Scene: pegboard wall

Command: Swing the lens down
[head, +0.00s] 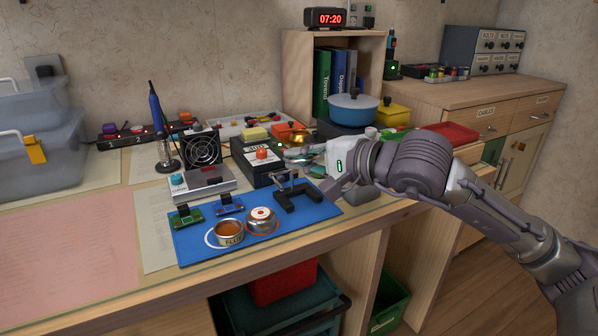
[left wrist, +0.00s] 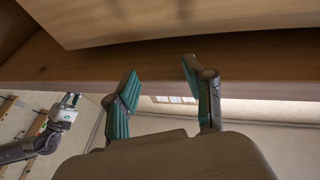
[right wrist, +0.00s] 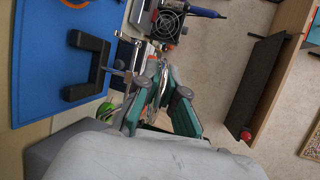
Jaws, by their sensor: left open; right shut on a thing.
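My right gripper (head: 308,157) reaches in from the right over the back right of the blue mat (head: 190,247). In the right wrist view its teal-padded fingers (right wrist: 157,92) are closed around a thin silvery piece (right wrist: 160,82), which looks like the lens rim seen edge-on. The fingers and wrist hide most of the lens, and its tilt is hard to tell. A grey base (head: 363,197) stands below the right wrist, by the bench edge. My left gripper (left wrist: 162,75) is open and empty near a wooden edge in the left wrist view; it is outside the head view.
A black U-shaped bracket (head: 297,202) stands on the mat, with a flux tin (head: 229,234), a solder spool (head: 262,221) and small circuit boards (head: 187,217). A black box with a red button (head: 262,154) and a fan (head: 201,148) stand behind. The bench front left is clear.

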